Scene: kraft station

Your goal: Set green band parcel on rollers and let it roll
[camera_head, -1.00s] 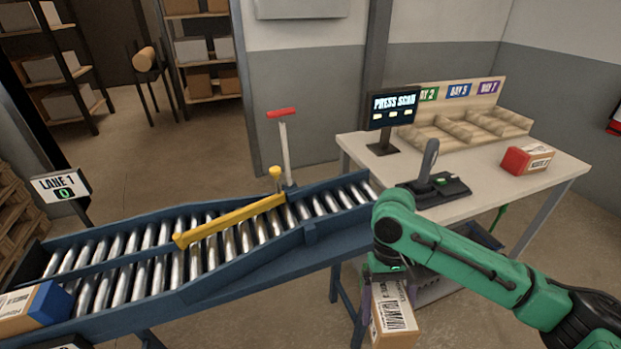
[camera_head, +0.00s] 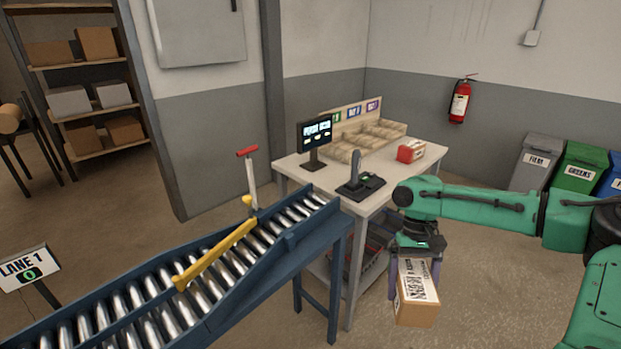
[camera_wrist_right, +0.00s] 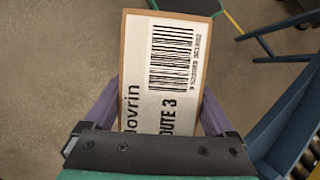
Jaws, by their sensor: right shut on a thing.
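My right gripper (camera_head: 417,268) is shut on a cardboard parcel (camera_head: 415,311) with a white barcode label. The parcel hangs above the floor, right of the table. In the right wrist view the parcel (camera_wrist_right: 192,112) sits between the two purple fingers, and its label reads "ROUTE 3". No green band shows on its visible sides. The roller conveyor (camera_head: 203,286) has blue side rails and runs from the lower left up to the table, apart from the parcel. A yellow bar (camera_head: 214,256) lies slantwise across its rollers. My left gripper is out of view.
A Lane 1 sign (camera_head: 24,268) stands left of the conveyor. Open floor lies below the held parcel.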

